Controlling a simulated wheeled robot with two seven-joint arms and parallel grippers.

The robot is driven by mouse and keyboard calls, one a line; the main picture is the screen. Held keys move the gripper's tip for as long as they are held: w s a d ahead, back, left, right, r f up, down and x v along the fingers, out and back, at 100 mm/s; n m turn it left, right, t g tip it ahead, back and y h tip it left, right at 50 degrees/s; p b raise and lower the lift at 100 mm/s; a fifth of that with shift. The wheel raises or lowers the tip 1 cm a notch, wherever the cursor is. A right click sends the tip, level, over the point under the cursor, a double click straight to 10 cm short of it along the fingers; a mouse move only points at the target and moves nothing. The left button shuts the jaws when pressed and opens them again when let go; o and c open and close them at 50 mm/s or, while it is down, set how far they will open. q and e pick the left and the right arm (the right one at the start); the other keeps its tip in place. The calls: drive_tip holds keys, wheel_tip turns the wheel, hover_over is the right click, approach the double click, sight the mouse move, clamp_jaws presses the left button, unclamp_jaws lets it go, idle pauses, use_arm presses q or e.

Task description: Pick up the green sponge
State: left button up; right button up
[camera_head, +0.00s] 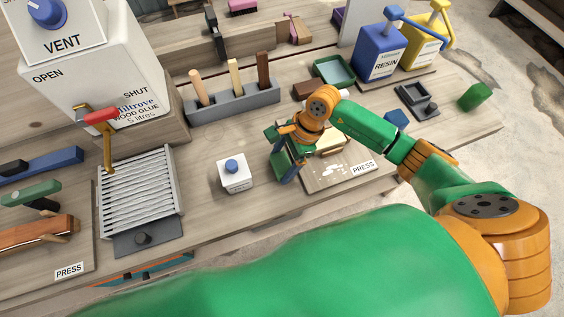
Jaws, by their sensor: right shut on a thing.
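A plain green block (475,97), which looks like the green sponge, lies near the far right edge of the bench. My right gripper (286,172) points down over the middle of the bench, between the small white bottle and the board marked PRESS. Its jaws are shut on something. Green and dark parts overlap there, so I cannot make out what is held or whether it touches the bench. The green block is well to the right of this gripper and apart from it. My left gripper does not show.
A white glue dispenser (92,62) and a ribbed grey rack (137,195) stand left. A small white bottle (235,176) is beside my right gripper. The PRESS board (345,176) has white spots. A blue resin can (380,60) and a green tray (335,70) are behind.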

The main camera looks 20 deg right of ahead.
drive_tip(key=shift+r+b, duration=0.3)
drive_tip(key=shift+r, duration=0.05)
drive_tip(key=shift+w+r+b, duration=0.1)
drive_tip(key=shift+r+b, duration=0.4)
drive_tip(key=shift+r, duration=0.1)
drive_tip(key=s+a+r+b, duration=0.2)
drive_tip(key=s+a+r, duration=0.6)
drive_tip(key=s+r, duration=0.3)
drive_tip(key=shift+s+b, duration=0.3)
drive_tip(key=shift+b, duration=0.05)
drive_tip(key=shift+a, duration=0.1)
